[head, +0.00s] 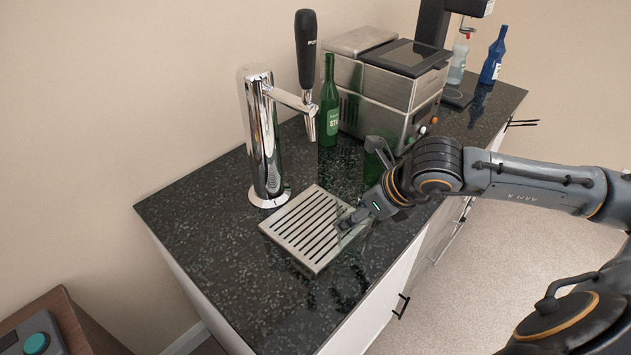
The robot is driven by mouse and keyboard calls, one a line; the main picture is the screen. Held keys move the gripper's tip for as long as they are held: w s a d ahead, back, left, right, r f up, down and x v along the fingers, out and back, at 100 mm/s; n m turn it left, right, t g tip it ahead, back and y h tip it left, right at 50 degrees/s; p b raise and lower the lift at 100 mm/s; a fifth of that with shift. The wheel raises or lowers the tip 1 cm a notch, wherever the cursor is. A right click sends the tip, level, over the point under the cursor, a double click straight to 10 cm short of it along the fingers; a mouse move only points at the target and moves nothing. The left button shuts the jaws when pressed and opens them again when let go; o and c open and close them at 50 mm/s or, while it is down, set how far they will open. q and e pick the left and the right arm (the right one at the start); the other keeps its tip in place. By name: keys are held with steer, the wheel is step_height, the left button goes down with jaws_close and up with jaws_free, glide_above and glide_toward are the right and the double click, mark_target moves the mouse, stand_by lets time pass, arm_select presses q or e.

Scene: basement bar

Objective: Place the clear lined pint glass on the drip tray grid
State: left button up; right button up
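The drip tray (297,243) is a silver slatted grid lying on the dark counter in front of the chrome beer tap. My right gripper (352,218) reaches in from the right, low at the tray's right edge. A faint see-through shape, seemingly the clear pint glass (353,234), shows at its fingers beside or over that edge. Its lines and base cannot be made out, and I cannot tell whether the fingers press on it. My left gripper is not in view.
The chrome tap (262,140) with a black handle stands behind the tray. A green bottle (329,105) and a coffee machine (395,80) stand farther back; a dark green glass-like item (373,165) is behind my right wrist. A blue bottle (493,58) is far right. The counter's left is clear.

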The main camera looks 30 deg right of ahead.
mark_target(341, 204)
steer(key=w, duration=0.1)
steer(key=w+p, duration=0.1)
steer(key=w+a, duration=0.1)
steer(key=shift+r, duration=0.4)
arm_select(q)
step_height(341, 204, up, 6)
steer(key=p, duration=0.4)
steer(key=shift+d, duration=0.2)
arm_select(e)
steer(key=w+a+f, duration=0.1)
steer(key=w+a, duration=0.1)
steer(key=w, duration=0.6)
steer(key=shift+a+f, duration=0.15)
steer(key=shift+a, duration=0.1)
steer(key=shift+s, duration=0.1)
steer(key=shift+f, duration=0.1)
steer(key=o, duration=1.4)
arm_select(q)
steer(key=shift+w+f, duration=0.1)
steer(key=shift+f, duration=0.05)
arm_select(e)
steer(key=shift+o, duration=0.2)
